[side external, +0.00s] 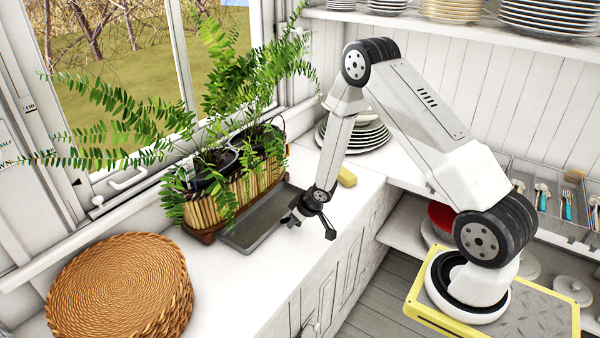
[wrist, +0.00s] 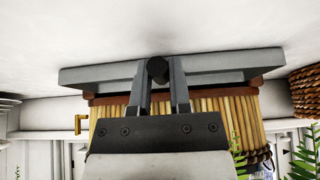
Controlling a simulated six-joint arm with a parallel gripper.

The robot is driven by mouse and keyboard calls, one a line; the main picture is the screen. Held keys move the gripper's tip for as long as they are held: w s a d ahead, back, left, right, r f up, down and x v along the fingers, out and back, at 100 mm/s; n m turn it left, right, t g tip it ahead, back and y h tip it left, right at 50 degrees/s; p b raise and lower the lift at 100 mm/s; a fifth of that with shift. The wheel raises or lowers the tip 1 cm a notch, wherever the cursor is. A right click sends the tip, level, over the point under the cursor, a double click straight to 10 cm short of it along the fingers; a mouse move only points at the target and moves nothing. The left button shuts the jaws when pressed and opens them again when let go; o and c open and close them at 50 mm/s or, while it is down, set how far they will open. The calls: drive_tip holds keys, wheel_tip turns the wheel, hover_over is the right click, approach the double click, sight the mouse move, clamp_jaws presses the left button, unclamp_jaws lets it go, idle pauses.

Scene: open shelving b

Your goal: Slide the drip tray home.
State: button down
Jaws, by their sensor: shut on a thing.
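The grey drip tray (side external: 262,228) lies on the white counter and sticks out from under the front of the bamboo-sided planter (side external: 238,190). The planter stands on a reddish-brown wooden base (side external: 203,236) and holds potted ferns. In the wrist view, the tray's long grey wall (wrist: 220,65) runs across, with the planter's bamboo side (wrist: 222,108) beyond it. My gripper (side external: 292,218) is low at the tray's outer side. In the wrist view, my gripper (wrist: 161,78) is shut on a dark round knob (wrist: 157,69) at the tray wall. How far the tray reaches under the planter is hidden.
A stack of round woven mats (side external: 120,285) lies front left. A yellow sponge (side external: 347,177) and stacked plates (side external: 365,138) stand behind my gripper. The window (side external: 130,70) is behind the planter, with fern fronds spreading wide. The counter between mats and tray is clear.

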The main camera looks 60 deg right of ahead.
drive_tip(key=shift+w, duration=1)
drive_tip(key=c, duration=0.6)
unclamp_jaws()
drive_tip(key=shift+r, duration=0.15)
drive_tip(key=shift+v, duration=3.8)
